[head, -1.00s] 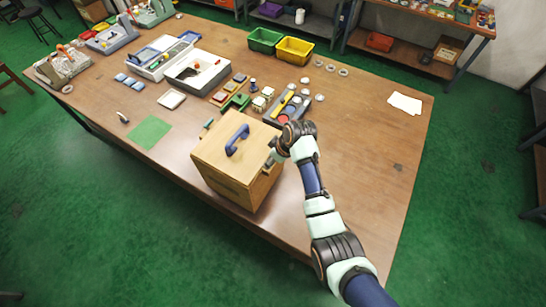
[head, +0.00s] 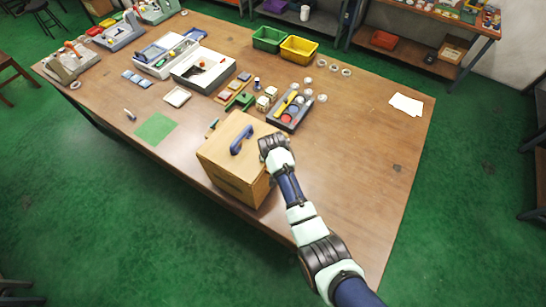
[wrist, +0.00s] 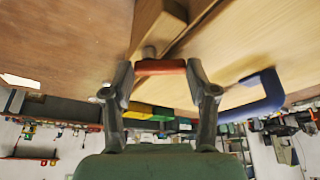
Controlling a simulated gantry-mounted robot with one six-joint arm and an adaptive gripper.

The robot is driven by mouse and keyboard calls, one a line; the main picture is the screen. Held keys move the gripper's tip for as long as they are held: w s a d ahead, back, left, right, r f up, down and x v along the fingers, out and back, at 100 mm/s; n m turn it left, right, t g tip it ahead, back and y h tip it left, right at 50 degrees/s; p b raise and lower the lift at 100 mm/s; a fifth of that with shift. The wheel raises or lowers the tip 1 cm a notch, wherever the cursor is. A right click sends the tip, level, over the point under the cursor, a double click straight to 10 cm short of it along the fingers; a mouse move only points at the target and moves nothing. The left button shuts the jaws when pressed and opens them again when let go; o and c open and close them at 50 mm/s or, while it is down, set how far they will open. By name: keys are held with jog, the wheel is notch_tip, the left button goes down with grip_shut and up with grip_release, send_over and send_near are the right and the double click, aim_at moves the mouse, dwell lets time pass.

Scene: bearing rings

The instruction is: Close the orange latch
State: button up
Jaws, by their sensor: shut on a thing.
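A wooden box (head: 228,168) with a blue handle (head: 242,141) on its lid stands at the table's front edge. My gripper (wrist: 160,72) is at the box's right side; in the head view my wrist hides its fingers. In the wrist view the orange latch (wrist: 160,67) lies crosswise between the two fingertips, and the fingers are shut on it. The latch sits by a round pin and a wooden block (wrist: 158,25) on the box. The blue handle also shows in the wrist view (wrist: 262,97), to the right.
Green (head: 268,39) and yellow (head: 298,48) bins stand at the back. A green mat (head: 155,128) lies to the left. The table to the right is mostly clear, with white paper (head: 406,104).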

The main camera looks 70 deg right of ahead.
jog(key=m, duration=0.1)
jog(key=m+g, duration=0.1)
jog(key=m+b, duration=0.1)
jog(key=shift+w+d+f+m, duration=0.1)
jog(key=shift+w+d+m, duration=0.05)
jog(key=shift+w+m, duration=0.15)
jog(key=shift+d+m+g+b, duration=0.15)
jog(key=shift+m+g+b, duration=0.75)
jog(key=shift+m, duration=0.7)
jog(key=o, duration=1.2)
jog(key=shift+c, duration=0.2)
jog(key=shift+r, duration=0.2)
jog(key=v, duration=1.1)
jog(key=shift+a+r, duration=0.3)
jog(key=shift+r, duration=0.05)
